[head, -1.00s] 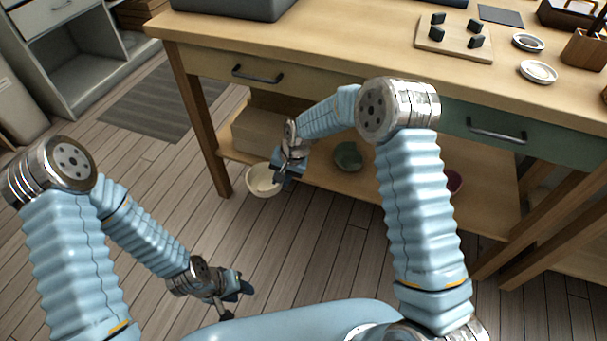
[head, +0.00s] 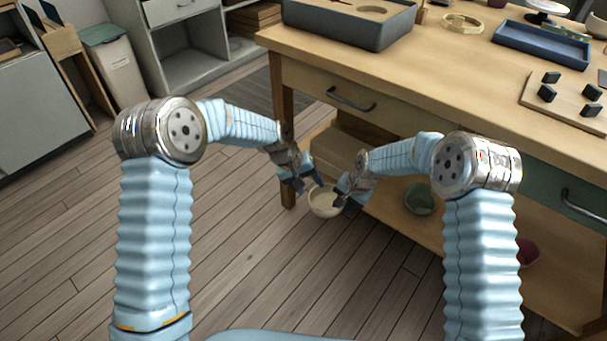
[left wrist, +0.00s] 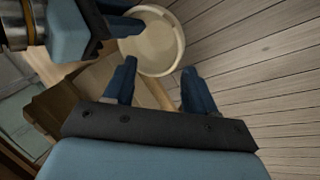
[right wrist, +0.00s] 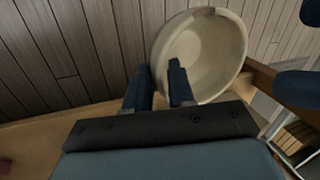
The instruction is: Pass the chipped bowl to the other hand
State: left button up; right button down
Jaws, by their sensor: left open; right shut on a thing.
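The chipped bowl (head: 323,203) is cream-coloured and hangs in front of the workbench, above the floor. My right gripper (head: 345,196) is shut on its rim from the right. In the right wrist view the bowl (right wrist: 213,52) has one finger inside and one outside its wall, and a brownish patch shows on its far rim. My left gripper (head: 312,185) is open and empty, close to the bowl's left side. In the left wrist view the bowl (left wrist: 160,45) lies just beyond the open fingers (left wrist: 160,88), with its rim near them but apparently not between them.
The wooden workbench (head: 440,95) stands behind, with a lower shelf holding a green bowl (head: 420,199) and a dark red bowl (head: 527,252). A grey tray (head: 350,25) and a blue tray (head: 541,45) sit on top. The floor at left is clear.

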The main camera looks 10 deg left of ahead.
aim_at(315, 202)
pick_arm(q)
jog(key=shift+m+g+y, duration=0.7)
jog(key=shift+m, duration=0.2)
jog(key=x, duration=0.6)
jog(key=w+x, duration=0.1)
jog(key=x, duration=0.2)
jog(key=shift+a+f, duration=0.15)
jog(key=shift+a, duration=0.15)
jog(key=shift+s+d, duration=0.1)
jog(key=shift+d, duration=0.05)
jog(key=c, duration=1)
pick_arm(e)
jog(key=shift+a, duration=0.1)
pick_arm(q)
grip_shut()
pick_arm(e)
jog(key=c, duration=1)
grip_release()
jog(key=shift+r, duration=0.1)
jog(key=shift+o, duration=0.6)
